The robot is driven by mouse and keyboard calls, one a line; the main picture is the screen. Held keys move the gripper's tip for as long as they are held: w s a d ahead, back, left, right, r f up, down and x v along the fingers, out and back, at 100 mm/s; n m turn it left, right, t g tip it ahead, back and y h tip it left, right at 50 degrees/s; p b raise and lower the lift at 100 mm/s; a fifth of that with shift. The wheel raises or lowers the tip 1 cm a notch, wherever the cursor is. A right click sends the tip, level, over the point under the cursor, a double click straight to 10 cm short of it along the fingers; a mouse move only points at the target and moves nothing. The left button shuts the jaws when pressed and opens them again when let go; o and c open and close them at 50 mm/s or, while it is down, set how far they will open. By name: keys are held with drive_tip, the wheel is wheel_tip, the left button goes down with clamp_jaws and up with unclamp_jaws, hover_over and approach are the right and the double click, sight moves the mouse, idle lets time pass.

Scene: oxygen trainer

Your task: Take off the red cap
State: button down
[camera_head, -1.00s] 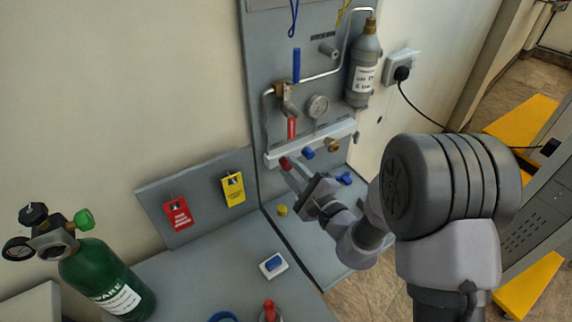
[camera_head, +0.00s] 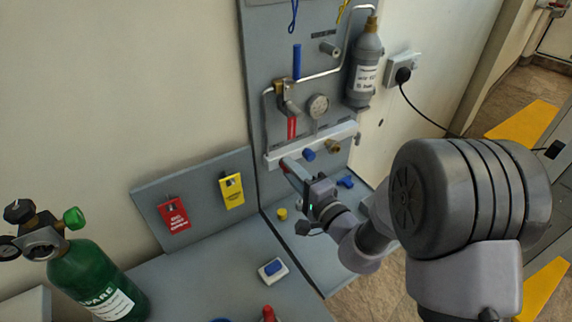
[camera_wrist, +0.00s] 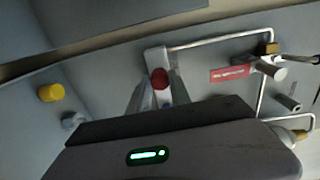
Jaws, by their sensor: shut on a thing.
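The red cap (camera_head: 284,163) is at the left end of the pale manifold bar (camera_head: 330,143), low on the upright grey panel. My gripper (camera_head: 288,168) reaches to it from the lower right, its jaws shut on the cap. In the wrist view the red cap (camera_wrist: 160,78) shows between the tips of my two fingers, in front of the bar's end. Whether the cap is still seated on its port cannot be told.
A blue cap (camera_head: 309,155) and a brass fitting (camera_head: 333,146) are to the right along the bar. A yellow cap (camera_head: 282,214) and a blue part (camera_head: 345,182) lie on the bench below. A green cylinder (camera_head: 95,280) stands at left.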

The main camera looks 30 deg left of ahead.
drive_tip(key=n, duration=0.6)
drive_tip(key=shift+n, duration=0.4)
drive_tip(key=n, duration=0.3)
drive_tip(key=shift+n, duration=0.4)
drive_tip(key=shift+n, duration=0.4)
drive_tip(key=c, duration=1.2)
unclamp_jaws()
